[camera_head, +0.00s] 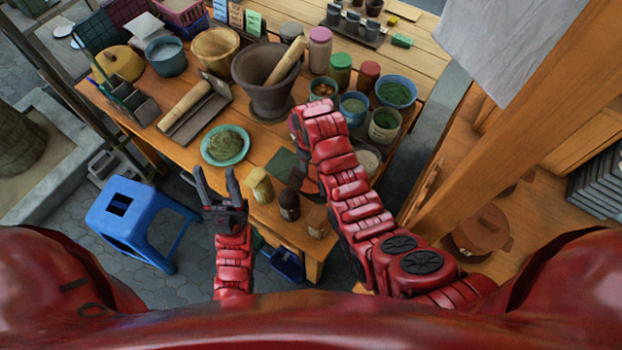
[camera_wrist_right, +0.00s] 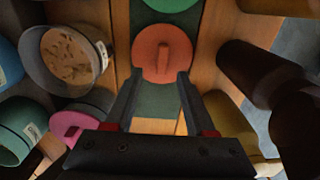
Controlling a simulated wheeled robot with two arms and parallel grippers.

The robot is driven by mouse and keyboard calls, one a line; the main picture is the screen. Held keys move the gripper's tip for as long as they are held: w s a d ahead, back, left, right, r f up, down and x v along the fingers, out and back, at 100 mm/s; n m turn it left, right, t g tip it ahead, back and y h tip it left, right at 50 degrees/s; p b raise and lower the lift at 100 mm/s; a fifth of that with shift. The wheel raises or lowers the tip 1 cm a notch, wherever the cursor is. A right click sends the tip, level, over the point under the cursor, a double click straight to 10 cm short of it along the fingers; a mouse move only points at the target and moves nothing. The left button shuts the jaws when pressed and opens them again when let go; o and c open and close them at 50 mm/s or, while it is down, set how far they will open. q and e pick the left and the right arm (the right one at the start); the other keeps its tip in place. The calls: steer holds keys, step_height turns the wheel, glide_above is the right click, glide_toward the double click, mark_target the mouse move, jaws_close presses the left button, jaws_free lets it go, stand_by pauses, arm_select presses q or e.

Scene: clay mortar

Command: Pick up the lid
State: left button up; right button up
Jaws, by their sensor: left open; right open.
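The lid (camera_wrist_right: 163,48) is a round orange-red disc with a raised bar handle on top; it lies on a dark green mat (camera_wrist_right: 157,103) in the right wrist view. In the head view my right arm seems to cover it. My right gripper (camera_wrist_right: 159,76) is open, its two fingers apart at the near edge of the lid, with nothing held. In the head view its fingers are hidden behind the arm. My left gripper (camera_head: 216,171) is open and empty at the table's front edge, beside a teal plate of green paste (camera_head: 226,146).
In the wrist view a bowl with brown pieces (camera_wrist_right: 72,62) and a pink lid (camera_wrist_right: 68,126) stand left, and dark bottles (camera_wrist_right: 258,70) stand right. In the head view a mortar (camera_head: 266,80) stands behind my right arm. A blue stool (camera_head: 118,207) stands on the floor.

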mark_target(311, 175)
steer(key=f, duration=0.1)
steer(key=f+p, duration=0.2)
steer(key=shift+s+d, duration=0.2)
steer(key=shift+s, duration=0.05)
steer(key=shift+a+f+p, duration=0.1)
steer(key=shift+f+p, duration=0.3)
steer(key=shift+f, duration=0.5)
jaws_close()
